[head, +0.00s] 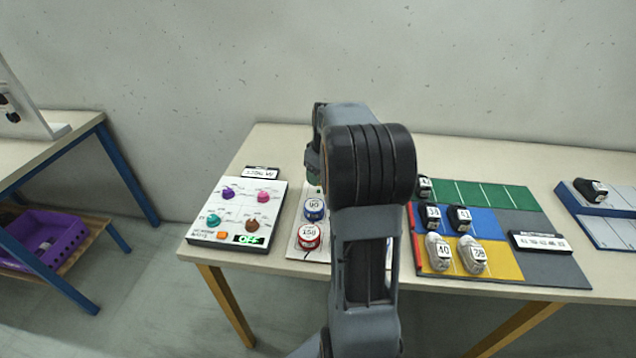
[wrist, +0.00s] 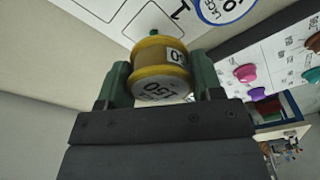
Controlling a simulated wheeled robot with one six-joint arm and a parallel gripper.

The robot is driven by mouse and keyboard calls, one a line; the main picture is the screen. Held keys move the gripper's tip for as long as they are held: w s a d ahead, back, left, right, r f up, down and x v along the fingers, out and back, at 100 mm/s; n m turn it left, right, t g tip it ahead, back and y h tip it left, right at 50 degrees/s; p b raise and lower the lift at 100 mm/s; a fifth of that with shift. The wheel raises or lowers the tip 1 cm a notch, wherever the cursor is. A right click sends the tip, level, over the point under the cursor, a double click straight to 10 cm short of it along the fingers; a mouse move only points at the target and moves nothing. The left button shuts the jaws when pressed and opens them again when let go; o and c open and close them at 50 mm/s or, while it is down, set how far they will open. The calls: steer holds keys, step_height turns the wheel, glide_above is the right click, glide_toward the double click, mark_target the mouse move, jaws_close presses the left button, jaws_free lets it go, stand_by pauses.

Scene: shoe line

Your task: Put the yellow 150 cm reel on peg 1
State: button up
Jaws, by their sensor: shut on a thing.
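In the wrist view, my gripper (wrist: 161,76) is shut on the yellow reel (wrist: 160,84), with one green finger on each side of it. The reel has yellow rims, a tan middle and labels that seem to read 150. Just beyond it, a small green tip (wrist: 152,33) shows near a printed 1 on a white board (wrist: 105,8). I cannot tell whether the reel touches the board or a peg. In the head view my arm hides the reel and most of the gripper.
In the head view, a blue reel (head: 314,209) marked 90 and a red reel (head: 308,237) marked 150 stand left of my arm. A panel (head: 236,196) with coloured knobs lies further left. A coloured mat (head: 505,262) with shoes lies right.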

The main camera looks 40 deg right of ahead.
mark_target(318, 190)
steer(key=shift+w+d+f, duration=0.2)
steer(key=shift+w+f, duration=0.7)
steer(key=shift+f, duration=1.75)
steer(key=shift+f, duration=0.1)
steer(key=shift+f+b, duration=0.5)
steer(key=shift+b, duration=0.05)
steer(key=o, duration=0.9)
steer(key=shift+o, duration=0.2)
steer(key=shift+r, duration=0.1)
